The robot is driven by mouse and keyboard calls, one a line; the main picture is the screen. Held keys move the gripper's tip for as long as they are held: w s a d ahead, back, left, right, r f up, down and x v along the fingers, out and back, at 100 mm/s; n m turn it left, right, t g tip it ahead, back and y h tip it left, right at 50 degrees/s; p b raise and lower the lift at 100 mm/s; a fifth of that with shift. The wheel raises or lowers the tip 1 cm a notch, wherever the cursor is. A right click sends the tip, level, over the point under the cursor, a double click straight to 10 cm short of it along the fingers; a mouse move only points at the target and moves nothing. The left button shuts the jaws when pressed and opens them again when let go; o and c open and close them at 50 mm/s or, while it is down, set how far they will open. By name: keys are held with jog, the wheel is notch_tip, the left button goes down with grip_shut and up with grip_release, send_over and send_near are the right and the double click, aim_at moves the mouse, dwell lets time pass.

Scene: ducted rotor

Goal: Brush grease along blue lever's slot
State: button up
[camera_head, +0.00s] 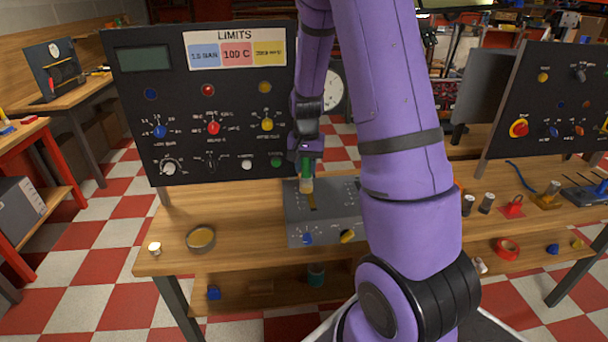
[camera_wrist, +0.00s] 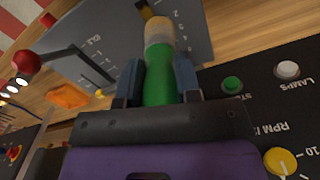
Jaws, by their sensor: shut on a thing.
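My gripper (camera_head: 306,150) is shut on a brush with a green handle (camera_wrist: 158,82). The brush points down, its pale bristle end (camera_head: 306,185) over the top of a grey box (camera_head: 340,208). A yellowish strip (camera_head: 312,202) lies along a slot at the bristle tip; I cannot tell whether the bristles touch it. In the wrist view the bristles (camera_wrist: 157,28) are over the box's marked top (camera_wrist: 190,25). A blue handle (camera_head: 308,238) and a yellow one (camera_head: 347,236) show at the box's front. My arm hides the box's right side.
A round tin of yellowish stuff (camera_head: 201,238) stands on the wooden bench (camera_head: 178,215), left of the box. A small, pale-topped round thing (camera_head: 154,248) is near the bench's left edge. A black control panel (camera_head: 130,110) rises close behind my gripper.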

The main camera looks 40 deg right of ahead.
jog(key=shift+r, duration=1.05)
jog(key=shift+f, duration=0.1)
